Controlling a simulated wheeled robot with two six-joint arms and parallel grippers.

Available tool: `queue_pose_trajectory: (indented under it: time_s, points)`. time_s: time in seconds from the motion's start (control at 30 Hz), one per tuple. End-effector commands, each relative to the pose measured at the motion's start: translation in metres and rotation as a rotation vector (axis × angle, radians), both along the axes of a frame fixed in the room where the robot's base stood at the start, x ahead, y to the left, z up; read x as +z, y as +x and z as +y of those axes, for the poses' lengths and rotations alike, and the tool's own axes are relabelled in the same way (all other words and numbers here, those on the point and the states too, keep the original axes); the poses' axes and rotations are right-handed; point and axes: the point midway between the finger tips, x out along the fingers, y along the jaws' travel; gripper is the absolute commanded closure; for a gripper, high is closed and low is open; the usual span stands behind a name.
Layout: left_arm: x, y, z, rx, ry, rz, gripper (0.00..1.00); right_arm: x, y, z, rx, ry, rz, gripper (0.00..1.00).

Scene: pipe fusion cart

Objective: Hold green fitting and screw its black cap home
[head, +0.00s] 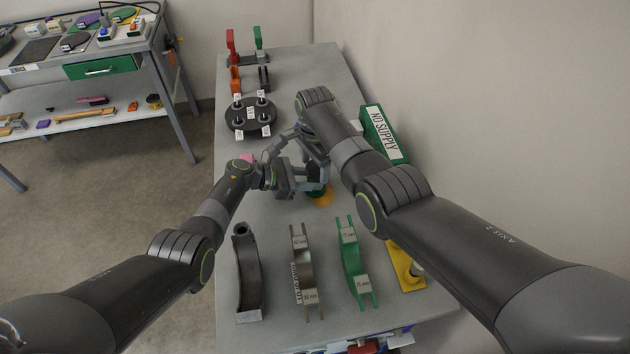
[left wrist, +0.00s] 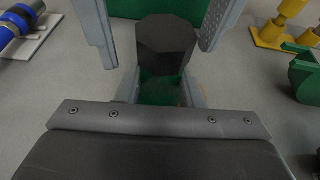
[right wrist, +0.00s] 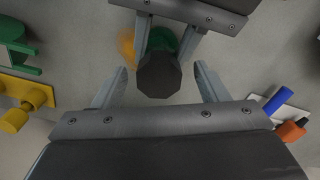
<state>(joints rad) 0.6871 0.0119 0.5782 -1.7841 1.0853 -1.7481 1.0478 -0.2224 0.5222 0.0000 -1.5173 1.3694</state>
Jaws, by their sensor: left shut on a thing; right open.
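The green fitting (left wrist: 160,92) is between the fingers of my left gripper (left wrist: 160,88), which is shut on it. The black cap (left wrist: 166,42), dark and many-sided, sits on top of the fitting; whether it is fully seated cannot be told. In the right wrist view the cap (right wrist: 158,76) lies between the spread fingers of my right gripper (right wrist: 160,84), with gaps on both sides. The right gripper is open.
Grey, green and dark curved brackets (head: 356,262) stand at the near end of the table, with a yellow fixture (head: 405,268) to their right. A black disc with pegs (head: 250,117) is farther back. A green "NO SUPPLY" bin (head: 383,135) stands by the wall.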

Motion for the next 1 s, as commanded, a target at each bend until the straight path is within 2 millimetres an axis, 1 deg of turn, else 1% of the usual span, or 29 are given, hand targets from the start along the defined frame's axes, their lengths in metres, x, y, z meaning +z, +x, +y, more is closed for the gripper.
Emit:
queue_pose_trajectory:
  time_s: [0.17,0.27,0.33,0.47,0.6,0.8,0.9,1.0]
  points:
    - [0.0,0.0,0.0,0.0,0.0,0.0,1.0,0.002,0.0,0.0,0.0,0.0,0.0,0.33]
    - [0.0,0.0,0.0,0.0,0.0,0.0,1.0,0.008,0.001,0.0,0.0,0.001,-0.001,0.33]
    - [0.0,0.0,0.0,0.001,0.0,0.0,1.0,0.016,0.001,0.0,0.0,0.001,-0.003,0.33]
    - [0.0,0.0,0.0,0.001,0.0,0.0,1.0,0.036,0.001,0.0,0.0,0.001,-0.004,0.33]
    - [0.0,0.0,0.0,0.001,0.0,0.0,1.0,0.068,0.001,0.0,0.0,0.001,-0.005,0.33]
    - [0.0,0.0,0.0,0.001,0.0,0.0,1.0,0.104,0.001,0.0,0.0,0.001,-0.003,0.33]
    - [0.0,0.0,0.0,0.001,0.0,0.0,1.0,0.114,0.001,0.0,0.0,0.001,-0.001,0.33]
    - [0.0,0.0,0.0,0.001,0.0,0.0,1.0,0.118,0.0,0.0,0.0,0.0,0.0,0.33]
